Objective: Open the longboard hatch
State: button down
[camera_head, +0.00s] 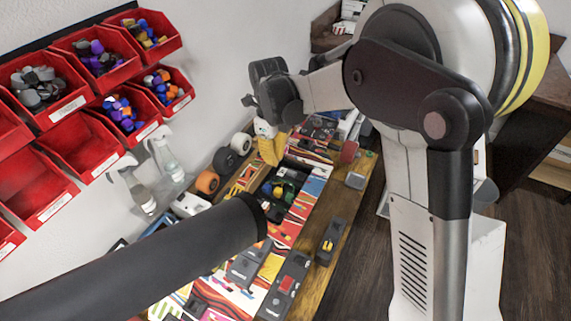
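The longboard (312,187) lies along the wooden bench, its deck patterned in red, yellow, white and blue. A dark recess (287,181) shows in the middle of the deck, with green, blue and dark parts inside. I cannot make out a separate hatch lid. A thick dark tube crosses from the lower left and hides part of the near deck.
Red bins (62,176) with small parts hang on the left wall. Dark tools (285,288) lie at the near end, another tool (330,241) at the right edge. Floor shows at right.

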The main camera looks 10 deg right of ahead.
jog(key=w+a+r+p, duration=0.1)
jog(key=w+a, duration=0.3)
jog(key=a, duration=0.3)
jog(key=shift+w+r, duration=0.3)
jog(key=shift+w, duration=0.05)
dwell(1.0)
